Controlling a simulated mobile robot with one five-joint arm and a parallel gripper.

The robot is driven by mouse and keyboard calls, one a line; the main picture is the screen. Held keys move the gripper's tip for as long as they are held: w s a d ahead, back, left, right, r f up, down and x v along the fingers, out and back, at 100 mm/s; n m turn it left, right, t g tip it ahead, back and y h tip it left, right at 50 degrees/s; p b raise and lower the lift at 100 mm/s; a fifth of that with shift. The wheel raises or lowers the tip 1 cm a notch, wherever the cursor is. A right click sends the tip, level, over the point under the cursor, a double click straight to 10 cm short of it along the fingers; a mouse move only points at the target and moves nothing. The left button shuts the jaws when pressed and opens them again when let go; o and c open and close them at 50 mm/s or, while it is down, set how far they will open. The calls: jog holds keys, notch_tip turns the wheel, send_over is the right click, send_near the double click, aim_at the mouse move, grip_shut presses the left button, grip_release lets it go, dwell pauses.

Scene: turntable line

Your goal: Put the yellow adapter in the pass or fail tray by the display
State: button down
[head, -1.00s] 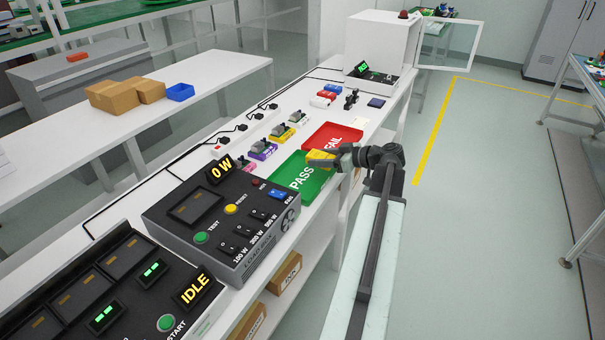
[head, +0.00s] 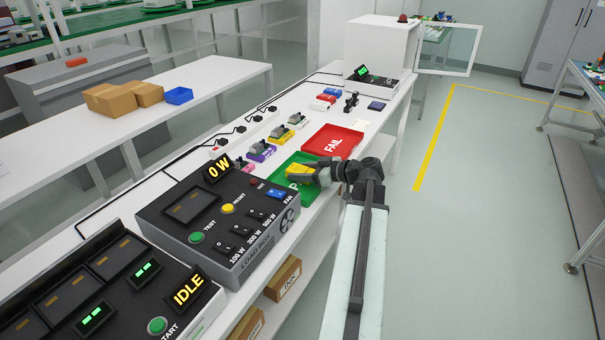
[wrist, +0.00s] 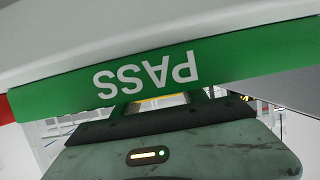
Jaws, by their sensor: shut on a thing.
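The yellow adapter (head: 299,170) is held over the green PASS tray (head: 284,176) in the head view. My gripper (head: 317,174) is shut on it and hides part of it and most of the tray's lettering. I cannot tell whether the adapter touches the tray floor. The red FAIL tray (head: 333,141) lies just behind the PASS tray and looks empty. In the wrist view the PASS tray (wrist: 225,62) shows upside down above the gripper, with only a thin yellow strip of the adapter (wrist: 160,101) visible.
A load box (head: 218,225) with a display (head: 217,169) reading 0 W stands in front of the PASS tray. Several coloured adapters (head: 262,150) line the bench to the trays' left. A tester reading IDLE (head: 188,290) is nearest. A white cabinet (head: 381,45) stands at the far end.

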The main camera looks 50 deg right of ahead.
jog(key=shift+f, duration=0.25)
jog(key=c, duration=0.6)
grip_release()
jog(key=shift+r, duration=0.1)
jog(key=shift+r, duration=0.1)
jog(key=shift+s+r+p, duration=0.25)
jog(key=shift+p, duration=0.05)
jog(key=p+v, duration=0.3)
jog(key=v, duration=0.7)
jog(key=shift+s+d+r+p, duration=0.1)
jog(key=shift+s+r+p, duration=0.05)
jog(key=shift+s+p, duration=0.2)
jog(key=shift+s+d, duration=0.1)
jog(key=shift+s, duration=0.25)
